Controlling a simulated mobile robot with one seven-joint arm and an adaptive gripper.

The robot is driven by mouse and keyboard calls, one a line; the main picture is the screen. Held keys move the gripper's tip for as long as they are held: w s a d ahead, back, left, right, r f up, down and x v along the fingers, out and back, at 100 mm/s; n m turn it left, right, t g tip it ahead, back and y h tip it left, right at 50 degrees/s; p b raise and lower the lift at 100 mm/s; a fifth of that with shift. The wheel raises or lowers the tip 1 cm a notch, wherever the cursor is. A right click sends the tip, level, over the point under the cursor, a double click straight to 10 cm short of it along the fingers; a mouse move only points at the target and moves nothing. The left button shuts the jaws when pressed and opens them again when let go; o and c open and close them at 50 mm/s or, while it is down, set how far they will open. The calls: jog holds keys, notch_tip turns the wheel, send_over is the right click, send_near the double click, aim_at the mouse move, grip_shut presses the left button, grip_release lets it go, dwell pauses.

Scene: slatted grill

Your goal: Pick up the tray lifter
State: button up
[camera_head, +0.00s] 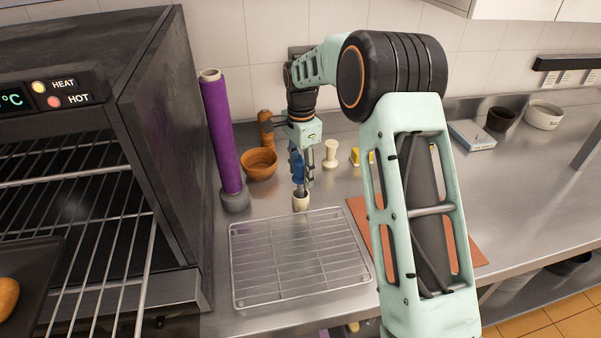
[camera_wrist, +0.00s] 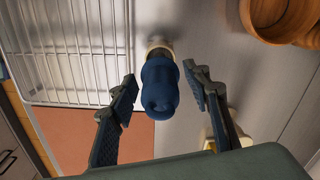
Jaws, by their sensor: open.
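The tray lifter seems to be the blue-handled tool (camera_head: 297,167), standing upright in a small cream cup (camera_head: 300,204) on the steel counter. In the wrist view its thick blue handle (camera_wrist: 159,92) points toward the camera, with the cream cup (camera_wrist: 157,45) partly visible behind it. My gripper (camera_head: 304,178) is above the cup at the handle. In the wrist view my gripper (camera_wrist: 160,77) is open, with one dark finger on each side of the handle and gaps visible. The tool's lower end is hidden in the cup.
A wire rack (camera_head: 298,262) lies in front of the cup, beside a brown mat (camera_head: 468,258). A purple roll (camera_head: 221,135), a wooden bowl (camera_head: 259,165) and a wooden mill (camera_head: 265,130) stand left of my gripper. A pale wooden piece (camera_head: 331,153) stands to its right.

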jog(key=shift+f, duration=0.65)
grip_shut()
jog(key=shift+r, duration=0.1)
